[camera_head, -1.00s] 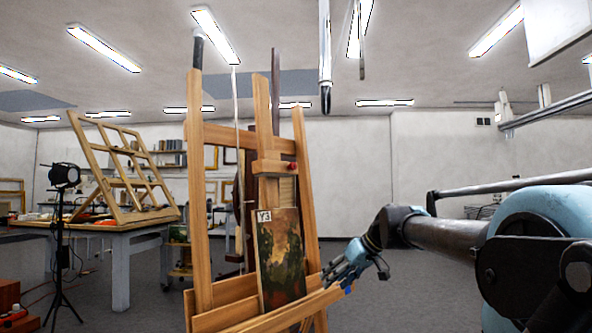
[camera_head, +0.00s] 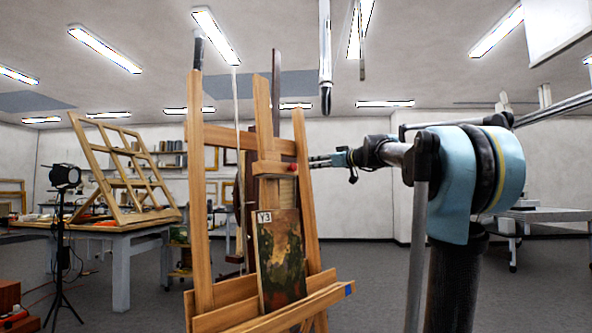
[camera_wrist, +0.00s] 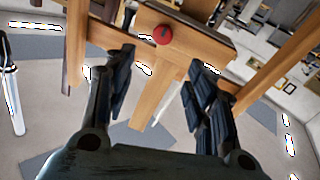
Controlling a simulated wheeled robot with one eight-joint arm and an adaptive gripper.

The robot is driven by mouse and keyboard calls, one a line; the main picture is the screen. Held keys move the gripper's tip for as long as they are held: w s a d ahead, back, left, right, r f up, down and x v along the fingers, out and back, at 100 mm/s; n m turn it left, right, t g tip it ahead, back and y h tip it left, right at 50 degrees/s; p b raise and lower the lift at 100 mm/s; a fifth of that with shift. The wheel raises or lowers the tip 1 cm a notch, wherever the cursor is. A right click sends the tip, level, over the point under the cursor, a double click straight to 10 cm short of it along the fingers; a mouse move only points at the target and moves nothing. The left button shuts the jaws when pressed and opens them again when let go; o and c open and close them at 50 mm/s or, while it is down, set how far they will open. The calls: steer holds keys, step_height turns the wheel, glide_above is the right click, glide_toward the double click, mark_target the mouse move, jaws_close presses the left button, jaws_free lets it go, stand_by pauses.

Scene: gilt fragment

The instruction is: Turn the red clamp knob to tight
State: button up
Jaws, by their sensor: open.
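The red clamp knob (camera_head: 292,167) sits on the wooden clamp block of the easel (camera_head: 202,190), above a dark painting (camera_head: 281,258) marked Y3. Neither finger touches the knob.
The easel's right upright (camera_head: 309,200) stands close to my fingertips. A table (camera_head: 122,245) with a wooden frame stands at left beside a lamp on a stand (camera_head: 65,178).

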mark_target(294, 165)
steer(key=x, duration=1.4)
steer(key=shift+w+a+f, duration=0.1)
steer(key=shift+a, duration=0.05)
steer(key=c, duration=1)
